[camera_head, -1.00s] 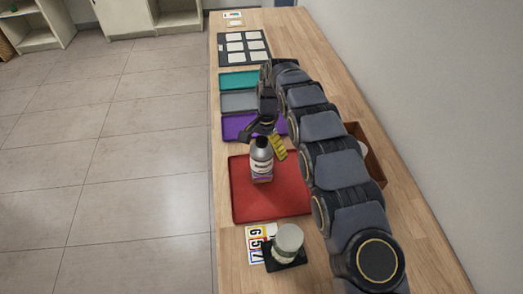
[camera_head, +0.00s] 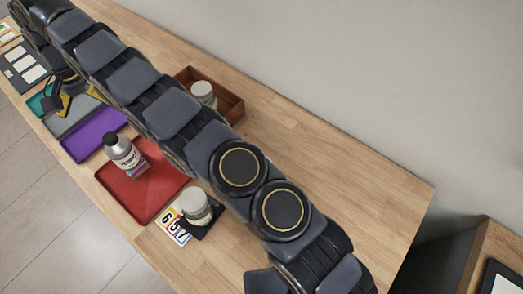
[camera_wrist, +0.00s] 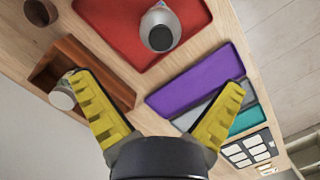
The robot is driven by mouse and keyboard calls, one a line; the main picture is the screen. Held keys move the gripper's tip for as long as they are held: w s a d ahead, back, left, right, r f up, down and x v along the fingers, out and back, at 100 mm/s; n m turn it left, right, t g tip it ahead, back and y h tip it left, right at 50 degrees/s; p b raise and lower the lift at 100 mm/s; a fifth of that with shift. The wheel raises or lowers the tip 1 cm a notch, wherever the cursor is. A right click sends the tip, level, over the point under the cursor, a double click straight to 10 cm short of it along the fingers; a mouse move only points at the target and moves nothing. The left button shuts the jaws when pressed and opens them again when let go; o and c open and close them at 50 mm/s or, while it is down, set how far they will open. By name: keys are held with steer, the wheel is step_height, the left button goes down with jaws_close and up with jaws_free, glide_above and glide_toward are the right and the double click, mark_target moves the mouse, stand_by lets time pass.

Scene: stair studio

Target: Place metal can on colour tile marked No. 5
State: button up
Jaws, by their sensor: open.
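The metal can (camera_head: 125,156) is a grey bottle-shaped container with a dark cap and a printed label. It stands upright on the red tray (camera_head: 143,206); the wrist view shows it from above (camera_wrist: 160,28). Colour tiles marked 6, 5 and 7 lie in a row by the table's front edge; the No. 5 tile (camera_head: 173,227) is in the middle. My gripper (camera_head: 80,100) is over the grey and teal trays, apart from the can. In the wrist view its yellow fingers are spread wide with nothing between them (camera_wrist: 160,84).
A lidded glass jar (camera_head: 196,207) stands on a black coaster beside the tiles, close to them. A wooden box (camera_head: 229,104) holding another jar is behind my arm. Purple (camera_head: 92,135), grey (camera_head: 72,117) and teal trays lie beyond the red one. The table's right end is clear.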

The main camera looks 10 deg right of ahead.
steer(key=s+d+r+m, duration=0.1)
steer(key=d+r, duration=0.5)
steer(key=d, duration=0.7)
steer(key=s+d+r, duration=0.1)
steer(key=d+r, duration=0.5)
steer(key=d, duration=0.7)
steer(key=s+d+f, duration=0.1)
steer(key=s+d, duration=0.3)
steer(key=s, duration=0.4)
steer(key=s+d+f, duration=0.1)
steer(key=s+d, duration=0.4)
steer(key=s, duration=0.3)
steer(key=s+d+f+n, duration=0.1)
steer(key=s+d, duration=0.4)
steer(key=s, duration=0.4)
steer(key=shift+d, duration=0.2)
